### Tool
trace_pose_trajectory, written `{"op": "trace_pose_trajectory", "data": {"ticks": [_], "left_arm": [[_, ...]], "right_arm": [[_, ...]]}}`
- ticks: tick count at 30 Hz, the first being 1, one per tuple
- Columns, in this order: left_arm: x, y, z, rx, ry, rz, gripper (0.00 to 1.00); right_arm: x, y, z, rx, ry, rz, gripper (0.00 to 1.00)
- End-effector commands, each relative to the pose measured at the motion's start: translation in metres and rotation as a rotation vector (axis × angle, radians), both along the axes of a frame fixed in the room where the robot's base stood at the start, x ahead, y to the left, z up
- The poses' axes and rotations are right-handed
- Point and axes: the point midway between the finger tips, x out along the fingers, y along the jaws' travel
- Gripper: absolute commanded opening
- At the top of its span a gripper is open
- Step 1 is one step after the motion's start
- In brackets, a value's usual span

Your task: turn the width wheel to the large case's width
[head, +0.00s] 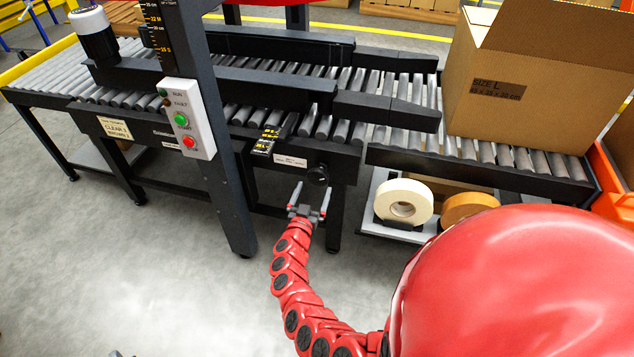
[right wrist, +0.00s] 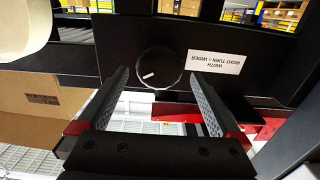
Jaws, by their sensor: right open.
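The width wheel (head: 318,175) is a small black knob on the dark front beam of the machine. In the right wrist view the wheel (right wrist: 160,68) has a white index line pointing to the lower left. A white label (right wrist: 215,63) beside it, upside down, reads width, right turn wider. My right gripper (head: 311,188) is open just below and in front of the wheel. Its fingers (right wrist: 158,80) point at the wheel, one on each side, apparently not touching. The large case (head: 510,85), marked size L, stands open on the rollers at the right. A grey sliver at the bottom edge may be my left gripper.
A black scale with yellow figures (head: 266,142) sits left of the wheel. A post carries a control box (head: 188,118) with green and red buttons. The floor in front is clear.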

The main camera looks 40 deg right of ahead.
Motion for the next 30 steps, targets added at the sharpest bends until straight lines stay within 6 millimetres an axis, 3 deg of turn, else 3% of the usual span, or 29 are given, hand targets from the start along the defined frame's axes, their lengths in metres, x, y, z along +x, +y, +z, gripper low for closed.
{"op": "trace_pose_trajectory", "data": {"ticks": [4,9,23,30], "left_arm": [[0.000,0.000,-0.009,0.000,0.000,0.000,0.50],[0.000,0.000,-0.014,0.000,0.000,0.000,0.50],[0.000,0.000,-0.015,0.000,0.000,0.000,0.50],[0.000,0.000,-0.015,0.000,0.000,0.000,0.50]], "right_arm": [[0.019,-0.022,-0.001,-0.003,-0.001,0.000,1.00],[0.031,-0.036,-0.001,-0.002,-0.002,0.000,1.00],[0.036,-0.042,0.000,-0.001,0.001,-0.001,1.00],[0.036,-0.042,0.000,-0.001,-0.001,0.000,0.57]]}}
